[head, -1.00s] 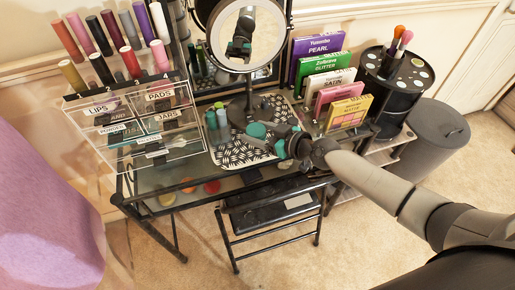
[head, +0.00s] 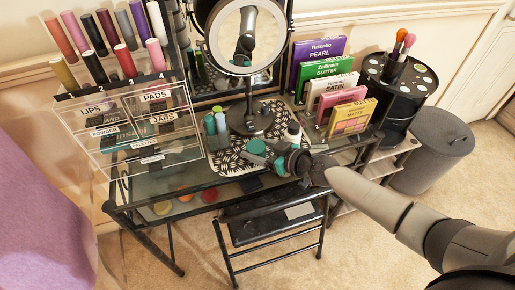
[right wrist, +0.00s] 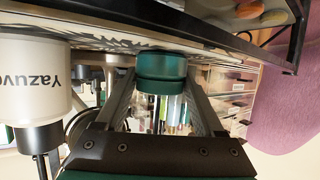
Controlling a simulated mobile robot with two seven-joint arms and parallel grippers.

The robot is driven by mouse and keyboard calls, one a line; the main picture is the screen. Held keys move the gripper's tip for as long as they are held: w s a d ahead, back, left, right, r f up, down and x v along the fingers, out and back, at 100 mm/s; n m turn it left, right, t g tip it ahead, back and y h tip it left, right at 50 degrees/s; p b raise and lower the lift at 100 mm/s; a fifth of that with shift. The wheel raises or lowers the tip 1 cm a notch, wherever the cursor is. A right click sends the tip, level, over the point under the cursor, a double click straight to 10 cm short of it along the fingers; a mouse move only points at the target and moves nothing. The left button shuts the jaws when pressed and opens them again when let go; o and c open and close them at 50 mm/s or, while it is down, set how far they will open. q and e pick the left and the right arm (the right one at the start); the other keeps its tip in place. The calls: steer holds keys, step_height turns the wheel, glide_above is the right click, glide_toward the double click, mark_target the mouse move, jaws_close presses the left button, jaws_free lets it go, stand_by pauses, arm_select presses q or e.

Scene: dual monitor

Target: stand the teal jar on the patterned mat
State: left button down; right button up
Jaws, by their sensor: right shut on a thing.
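The patterned mat (head: 226,162), black and white, lies on the glass desk top below the round mirror. My right gripper (head: 262,153) is over the front part of the mat. It is shut on the teal jar (head: 256,146). The right wrist view, which is upside down, shows the teal jar (right wrist: 161,72) between the two fingers. There the jar's end is very close to the mat (right wrist: 100,40); I cannot tell if they touch. The jar looks about upright. My left gripper is not in view.
A white bottle (head: 292,133) stands just right of my gripper. Teal and green tubes (head: 215,126) stand on the mat's left. The mirror stand (head: 249,118) is behind. A clear drawer organizer (head: 140,130) is left, palette boxes (head: 337,100) are right.

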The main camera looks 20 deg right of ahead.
steer(key=shift+f, duration=0.15)
steer(key=o, duration=1.4)
